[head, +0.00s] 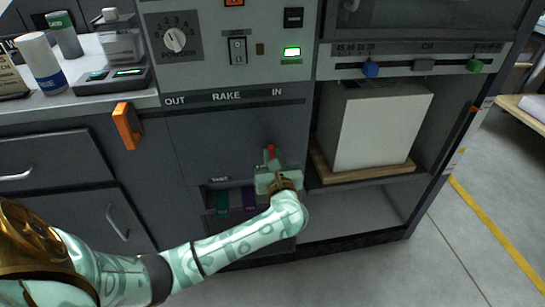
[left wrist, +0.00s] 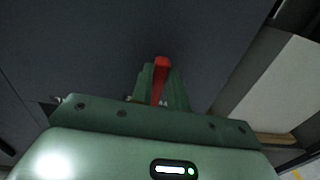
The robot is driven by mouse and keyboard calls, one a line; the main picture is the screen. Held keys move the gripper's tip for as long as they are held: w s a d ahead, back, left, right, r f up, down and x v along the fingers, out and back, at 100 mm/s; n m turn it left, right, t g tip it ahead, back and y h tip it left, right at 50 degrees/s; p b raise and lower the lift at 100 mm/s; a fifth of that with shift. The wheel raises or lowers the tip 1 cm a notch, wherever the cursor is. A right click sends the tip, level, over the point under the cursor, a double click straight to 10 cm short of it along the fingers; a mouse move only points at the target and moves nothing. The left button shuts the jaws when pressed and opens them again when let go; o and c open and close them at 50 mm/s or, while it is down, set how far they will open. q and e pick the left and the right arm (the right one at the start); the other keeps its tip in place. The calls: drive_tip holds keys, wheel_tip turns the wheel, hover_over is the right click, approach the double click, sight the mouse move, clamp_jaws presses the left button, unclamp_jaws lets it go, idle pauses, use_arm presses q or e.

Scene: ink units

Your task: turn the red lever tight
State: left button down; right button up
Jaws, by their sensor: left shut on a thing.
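The red lever (head: 271,152) shows as a small red piece on the lower front of the grey machine, just above my left gripper. It also shows in the left wrist view (left wrist: 160,78), upright between the green fingers. My left gripper (head: 269,170) reaches the machine's front from below and is shut on the red lever. The lever's lower part is hidden by the gripper. My right gripper is in neither view.
An orange handle (head: 127,125) sticks out at the left. A white block (head: 378,130) stands on a wooden board in the open bay to the right. A dial (head: 174,40) and switch (head: 237,51) are above. The floor at right is clear.

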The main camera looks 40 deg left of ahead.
use_arm(q)
drive_tip(key=shift+d+m, duration=0.1)
drive_tip(key=shift+m, duration=0.3)
drive_tip(key=m+p, duration=0.2)
drive_tip(key=m, duration=0.3)
drive_tip(key=w+f+m+p, duration=0.1)
drive_tip(key=m+p, duration=0.2)
drive_tip(key=m, duration=0.3)
drive_tip(key=d+f+m+p, duration=0.1)
drive_tip(key=m+p, duration=0.1)
drive_tip(key=m, duration=0.3)
drive_tip(key=shift+w+d+m+p, duration=0.1)
drive_tip(key=shift+w+m+p, duration=0.05)
drive_tip(key=shift+m+p, duration=0.25)
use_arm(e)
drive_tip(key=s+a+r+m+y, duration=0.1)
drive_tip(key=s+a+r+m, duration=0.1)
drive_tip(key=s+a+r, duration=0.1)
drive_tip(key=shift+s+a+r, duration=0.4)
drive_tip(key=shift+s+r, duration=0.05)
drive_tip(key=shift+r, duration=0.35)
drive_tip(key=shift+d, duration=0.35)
use_arm(q)
drive_tip(key=c, duration=1.4)
unclamp_jaws()
drive_tip(key=shift+o, duration=0.2)
